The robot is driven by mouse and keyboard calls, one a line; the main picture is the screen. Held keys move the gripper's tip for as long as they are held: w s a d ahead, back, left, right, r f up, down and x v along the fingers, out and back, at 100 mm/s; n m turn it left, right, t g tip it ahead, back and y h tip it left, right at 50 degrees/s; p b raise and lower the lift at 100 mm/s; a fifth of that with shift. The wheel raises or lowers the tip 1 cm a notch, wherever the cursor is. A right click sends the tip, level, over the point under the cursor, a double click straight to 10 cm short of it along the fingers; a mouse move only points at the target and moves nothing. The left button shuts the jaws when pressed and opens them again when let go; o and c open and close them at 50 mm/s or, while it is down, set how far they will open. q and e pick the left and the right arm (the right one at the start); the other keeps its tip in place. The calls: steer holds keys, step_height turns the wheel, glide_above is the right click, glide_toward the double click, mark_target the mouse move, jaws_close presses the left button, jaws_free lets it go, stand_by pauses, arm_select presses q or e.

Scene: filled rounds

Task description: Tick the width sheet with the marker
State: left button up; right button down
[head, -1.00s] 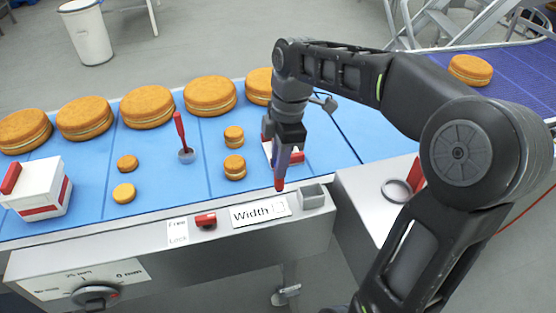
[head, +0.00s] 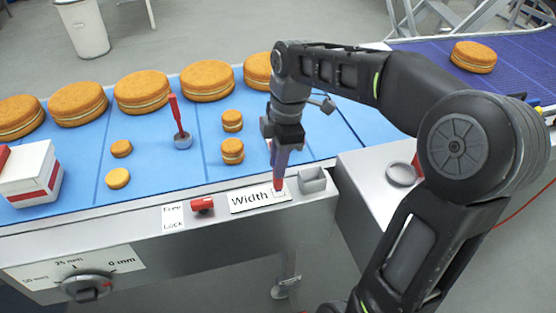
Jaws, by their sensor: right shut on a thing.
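The width sheet (head: 249,199) is a white label reading "Width" with a small box at its right end, on the metal front ledge of the conveyor. My right gripper (head: 279,160) points down above the sheet's right end and is shut on the marker (head: 278,182). The marker's red lower end is at the sheet's box and covers much of it. I cannot tell whether the tip touches. No tick shows. My left gripper is not in view.
A small grey holder (head: 312,181) stands just right of the sheet. A red switch (head: 202,204) and a dial (head: 88,286) are to the left. Filled rounds (head: 141,91), a red-handled tool (head: 178,123) and a white-and-red box (head: 29,176) are on the blue belt (head: 205,162).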

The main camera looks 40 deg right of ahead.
steer(key=shift+f+b, duration=0.35)
steer(key=shift+f, duration=0.15)
stand_by(0.9)
steer(key=shift+f, duration=0.1)
stand_by(1.2)
steer(key=shift+r+p, duration=2.9)
steer(key=shift+r, duration=0.7)
